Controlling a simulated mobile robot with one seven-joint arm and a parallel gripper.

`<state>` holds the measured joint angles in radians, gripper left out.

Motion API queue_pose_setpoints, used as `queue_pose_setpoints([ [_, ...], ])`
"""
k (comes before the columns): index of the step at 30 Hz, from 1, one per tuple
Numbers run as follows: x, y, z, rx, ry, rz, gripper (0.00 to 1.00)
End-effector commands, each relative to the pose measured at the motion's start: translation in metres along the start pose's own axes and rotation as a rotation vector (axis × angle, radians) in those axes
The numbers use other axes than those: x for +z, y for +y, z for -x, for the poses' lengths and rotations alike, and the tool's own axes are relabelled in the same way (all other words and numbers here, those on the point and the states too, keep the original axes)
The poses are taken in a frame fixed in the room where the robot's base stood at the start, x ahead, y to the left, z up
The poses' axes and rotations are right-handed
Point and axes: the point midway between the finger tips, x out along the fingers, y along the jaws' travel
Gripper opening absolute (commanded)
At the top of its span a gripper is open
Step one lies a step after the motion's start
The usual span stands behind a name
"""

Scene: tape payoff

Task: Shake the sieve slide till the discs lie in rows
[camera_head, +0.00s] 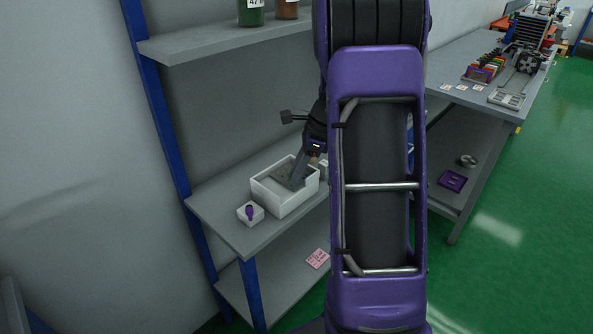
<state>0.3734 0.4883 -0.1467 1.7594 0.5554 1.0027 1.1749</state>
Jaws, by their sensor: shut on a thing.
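My gripper (300,168) reaches down into a white open box (268,199) on the grey shelf, left of my arm. It is shut on a grey piece (283,175) in the box, which may be the sieve slide. The piece looks flat and tilted. The fingertips are small and dark here, so the exact grip is hard to see. No discs can be made out at this size. My purple arm hides the right side of the shelf.
A small white block with a purple knob (250,213) stands left of the box. A pink card (317,259) lies on the lower shelf. Bottles (251,12) stand on the upper shelf. At right, a workbench (453,76) carries a rack of coloured pieces (484,68). Green floor is clear.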

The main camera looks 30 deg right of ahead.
Motion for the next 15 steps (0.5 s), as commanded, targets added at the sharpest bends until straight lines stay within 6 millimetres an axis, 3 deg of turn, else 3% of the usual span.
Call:
queue_pose_setpoints([
  [15, 0.018, 0.019, -0.007, 0.0, 0.001, 0.0, 0.0],
])
